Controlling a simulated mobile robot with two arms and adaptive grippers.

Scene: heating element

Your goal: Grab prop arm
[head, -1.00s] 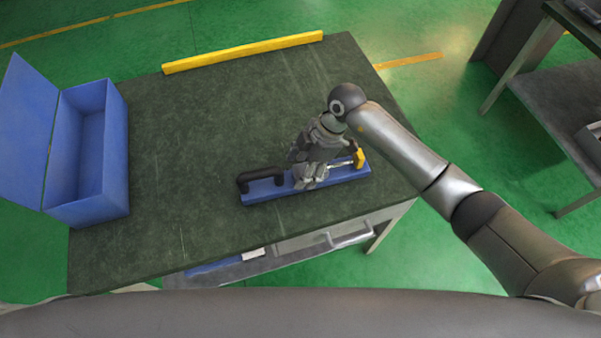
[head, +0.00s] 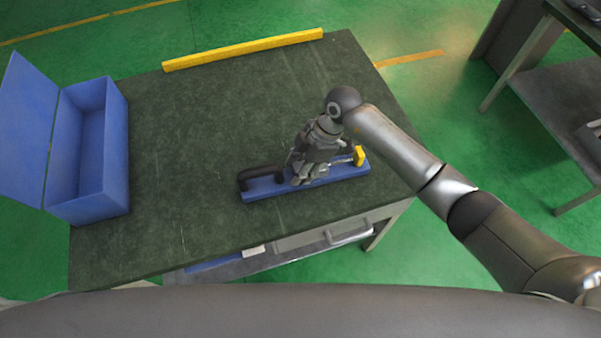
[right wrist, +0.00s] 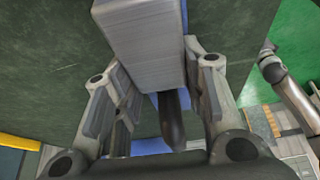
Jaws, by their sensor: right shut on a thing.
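A blue base (head: 335,174) lies on the dark table. A black handle (head: 262,174) is at its left end and a yellow block (head: 359,156) at its right end. My right gripper (head: 300,177) is over the middle of the base and hides that part. In the right wrist view, a light grey bar (right wrist: 147,45), seemingly the prop arm, is between the fingers of the gripper (right wrist: 155,72), which is shut on it. The black handle (right wrist: 172,120) shows below the bar. My left gripper is out of view.
An open blue box (head: 90,150) stands at the table's left edge. A yellow bar (head: 243,50) lies along the far edge. The table (head: 200,120) between is clear. A grey shelf with a drawer (head: 325,235) is under the front edge.

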